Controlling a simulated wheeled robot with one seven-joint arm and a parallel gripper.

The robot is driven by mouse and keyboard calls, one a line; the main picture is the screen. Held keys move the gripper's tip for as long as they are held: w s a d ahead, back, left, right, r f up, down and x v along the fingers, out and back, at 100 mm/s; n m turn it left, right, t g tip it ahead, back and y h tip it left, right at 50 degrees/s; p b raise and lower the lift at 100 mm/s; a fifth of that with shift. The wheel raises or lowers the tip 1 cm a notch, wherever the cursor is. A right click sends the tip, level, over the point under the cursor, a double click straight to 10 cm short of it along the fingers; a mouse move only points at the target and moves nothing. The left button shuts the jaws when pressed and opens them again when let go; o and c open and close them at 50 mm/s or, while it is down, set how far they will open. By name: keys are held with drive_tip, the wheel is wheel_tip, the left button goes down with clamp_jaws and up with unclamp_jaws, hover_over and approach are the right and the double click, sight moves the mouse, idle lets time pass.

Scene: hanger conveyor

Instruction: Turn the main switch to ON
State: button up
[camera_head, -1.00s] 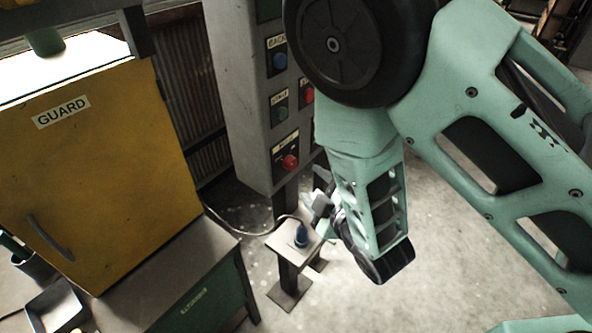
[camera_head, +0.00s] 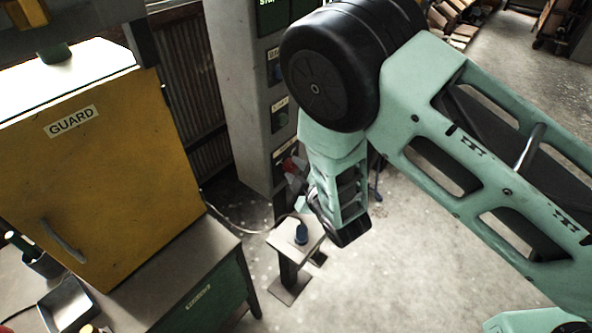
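The red rotary switch (camera_head: 289,164) sits low on the front of the grey control column (camera_head: 234,110). I take it to be the main switch, but its label and position marks are hidden or too small to read. My gripper (camera_head: 296,182) is right in front of the switch, at its lower right, and covers part of it. The grey fingertips look close to the red knob. I cannot tell whether they touch it or how far apart they are.
A yellow guard door (camera_head: 100,180) with a handle stands at the left. A grey tray (camera_head: 66,305) is on the bench. Floor at the right is clear.

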drive_tip(key=c, duration=0.4)
drive_tip(key=shift+o, duration=0.2)
drive_tip(key=m+g+b, duration=0.1)
drive_tip(key=m, duration=0.1)
drive_tip(key=m+g+b, duration=0.1)
drive_tip(key=b, duration=0.1)
drive_tip(key=shift+w+d+r+m+g+y, duration=0.2)
drive_tip(key=shift+m+g+y, duration=0.1)
drive_tip(key=shift+m+g, duration=0.1)
drive_tip(key=m+g+b, duration=0.1)
drive_tip(key=m+g+y+b, duration=0.1)
drive_tip(key=shift+w+d+r+m, duration=0.1)
drive_tip(key=shift+w+d+m, duration=0.1)
drive_tip(key=shift+m, duration=0.2)
drive_tip(key=m+g, duration=0.1)
drive_tip(key=m+g+y, duration=0.1)
drive_tip(key=shift+w+d+r+m+y, duration=0.1)
drive_tip(key=shift+w+m+y, duration=0.1)
drive_tip(key=shift+m+y, duration=0.15)
drive_tip(key=shift+w+m+g+y+p, duration=0.1)
drive_tip(key=shift+m+g+y+p, duration=0.3)
drive_tip(key=shift+m+g+y, duration=0.55)
drive_tip(key=shift+m+h, duration=0.3)
